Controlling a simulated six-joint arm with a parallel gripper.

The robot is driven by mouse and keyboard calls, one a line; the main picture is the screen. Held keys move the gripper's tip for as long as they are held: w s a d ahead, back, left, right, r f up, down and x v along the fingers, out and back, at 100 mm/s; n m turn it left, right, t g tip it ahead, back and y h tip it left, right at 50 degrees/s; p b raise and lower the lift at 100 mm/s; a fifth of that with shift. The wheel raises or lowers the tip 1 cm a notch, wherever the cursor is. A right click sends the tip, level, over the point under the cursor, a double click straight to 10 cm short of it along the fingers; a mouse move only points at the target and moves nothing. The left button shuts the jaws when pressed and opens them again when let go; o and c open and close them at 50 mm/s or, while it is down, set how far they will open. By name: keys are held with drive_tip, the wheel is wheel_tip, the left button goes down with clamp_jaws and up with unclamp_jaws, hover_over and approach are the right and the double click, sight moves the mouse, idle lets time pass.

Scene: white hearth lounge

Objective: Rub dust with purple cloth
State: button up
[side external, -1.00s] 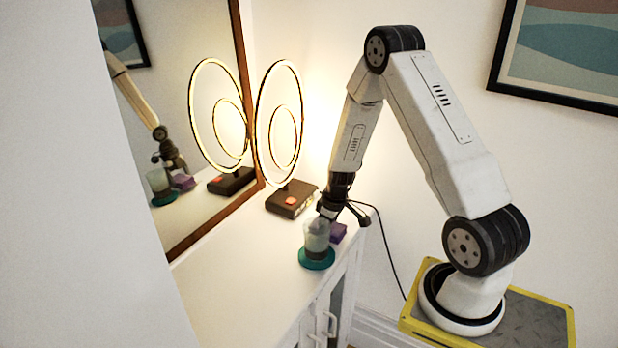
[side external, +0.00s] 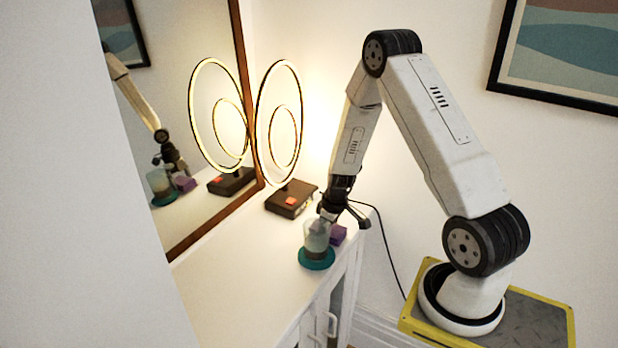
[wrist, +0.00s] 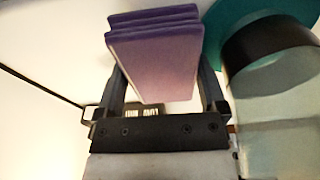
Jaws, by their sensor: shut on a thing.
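The purple cloth (side external: 339,236) is a folded, block-like pad. It also fills the space between my fingers in the wrist view (wrist: 155,60). My gripper (side external: 336,216) points down and is shut on the cloth, low over the white cabinet top (side external: 240,280). In the side view, the glass jar partly hides the fingers and cloth. I cannot tell whether the cloth touches the surface. I cannot make out any dust in either view.
A pale glass jar (side external: 316,238) on a round teal base (side external: 317,260) stands right beside the cloth. A ring lamp (side external: 279,118) on a dark box base (side external: 290,200) stands behind. A wood-framed mirror (side external: 180,120) is at the back left. The front left top is clear.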

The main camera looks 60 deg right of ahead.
sight(339, 221)
drive_tip(key=shift+d, duration=1.95)
drive_tip(key=shift+d, duration=0.1)
drive_tip(key=shift+d+f, duration=0.1)
drive_tip(key=shift+d, duration=1.8)
drive_tip(key=shift+f, duration=0.15)
drive_tip(key=shift+a, duration=0.2)
drive_tip(key=shift+a+f, duration=0.15)
drive_tip(key=shift+a, duration=1.7)
drive_tip(key=shift+a, duration=0.15)
drive_tip(key=shift+a+f, duration=0.15)
drive_tip(key=shift+a, duration=1.7)
